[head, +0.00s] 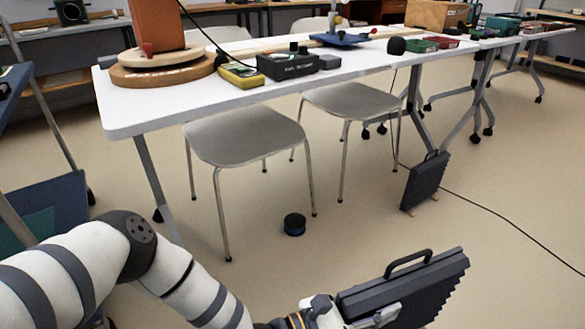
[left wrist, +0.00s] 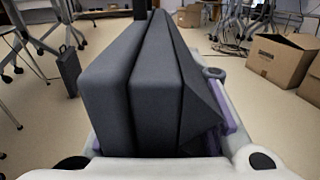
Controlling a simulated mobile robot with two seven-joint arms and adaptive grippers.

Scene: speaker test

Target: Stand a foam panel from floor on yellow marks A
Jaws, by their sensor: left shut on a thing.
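A dark grey ridged foam panel (head: 420,289) with a black handle on its top edge is held at the bottom right of the head view. My left gripper (head: 372,312) is shut on it, and the panel is tilted. In the left wrist view the panel (left wrist: 130,95) fills the middle between the fingers. A second dark panel (head: 426,180) with a handle stands on the floor by the table leg, with small tan pieces at its base. It also shows in the left wrist view (left wrist: 69,70). I cannot make out yellow marks A. My right gripper is not in view.
A long white table (head: 150,115) with speakers and small boxes stands ahead, with grey chairs (head: 245,135) before it. A dark round spool (head: 294,224) lies on the floor. A black cable (head: 505,217) crosses the right floor. Cardboard boxes (left wrist: 279,58) stand at right.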

